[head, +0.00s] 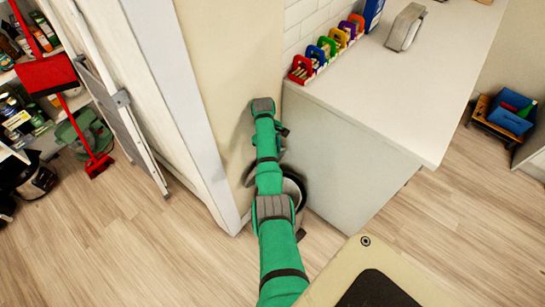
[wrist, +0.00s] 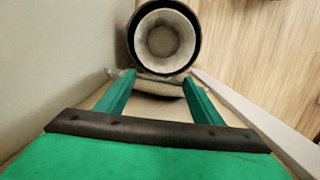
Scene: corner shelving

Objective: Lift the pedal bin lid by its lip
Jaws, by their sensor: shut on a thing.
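The pedal bin (head: 295,190) stands on the floor in the gap between the wall and the white counter, partly hidden behind my arm. In the wrist view the bin (wrist: 163,38) shows from above, with a dark round rim and a pale inside in plain sight. Its lid (wrist: 160,87) is up off the opening and seen nearly edge-on near my fingertips. My gripper (wrist: 160,79) is shut on the lid, with one green finger at each side. The exact contact at the lip is hard to make out. In the head view my arm hides the fingers.
The cream wall (head: 235,80) is close on the left of the arm. The white counter (head: 365,125) is close on the right, with coloured holders (head: 328,48) along its back. A folded ladder (head: 120,100) and a red broom (head: 85,135) stand at left. The wooden floor in front is clear.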

